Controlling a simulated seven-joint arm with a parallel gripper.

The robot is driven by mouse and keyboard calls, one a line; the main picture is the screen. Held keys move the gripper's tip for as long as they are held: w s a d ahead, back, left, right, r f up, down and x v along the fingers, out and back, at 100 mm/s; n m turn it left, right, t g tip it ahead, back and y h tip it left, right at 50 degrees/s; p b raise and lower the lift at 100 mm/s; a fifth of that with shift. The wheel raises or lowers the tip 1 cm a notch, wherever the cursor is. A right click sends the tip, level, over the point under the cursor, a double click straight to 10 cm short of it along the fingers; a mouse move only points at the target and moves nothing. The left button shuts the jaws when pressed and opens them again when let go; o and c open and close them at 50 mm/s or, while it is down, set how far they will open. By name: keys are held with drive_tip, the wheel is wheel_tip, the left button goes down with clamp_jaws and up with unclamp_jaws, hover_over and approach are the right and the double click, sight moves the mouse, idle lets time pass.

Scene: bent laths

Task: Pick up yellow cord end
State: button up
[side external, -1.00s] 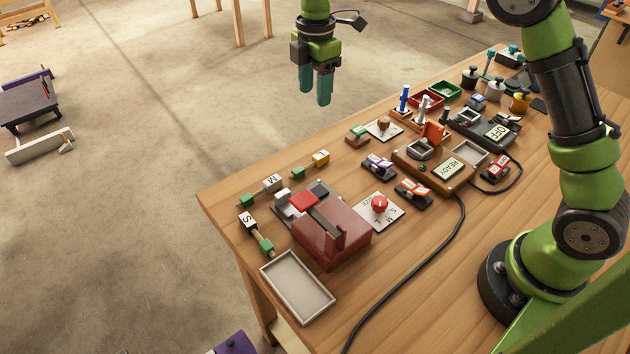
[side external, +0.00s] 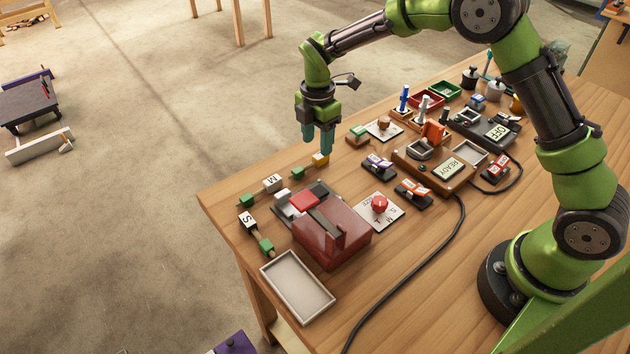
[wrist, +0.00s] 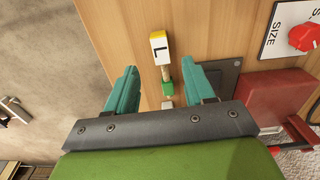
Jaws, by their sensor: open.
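The yellow cord end (side external: 320,160) is a small block on the table's far left part, at one end of a short tan cord. In the wrist view the yellow cord end (wrist: 158,37) has a white face marked L. The cord's other end is a green block (side external: 298,173), which also shows in the wrist view (wrist: 168,88). My gripper (side external: 317,147) is open and empty, pointing down just above the yellow end. In the wrist view the cord lies between my gripper's fingers (wrist: 162,76), with the yellow block beyond the fingertips.
A second cord has a white block marked M (side external: 272,183), and a third has one marked S (side external: 247,221). A dark red machine (side external: 333,235) stands close by. A SIZE dial plate (side external: 379,208) and a grey tray (side external: 297,287) lie near it. The table edge is close.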

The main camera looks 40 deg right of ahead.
sight(309, 166)
wheel_tip(309, 166, down, 4)
drive_tip(key=shift+s+d+f, duration=0.1)
clamp_jaws()
idle(0.4)
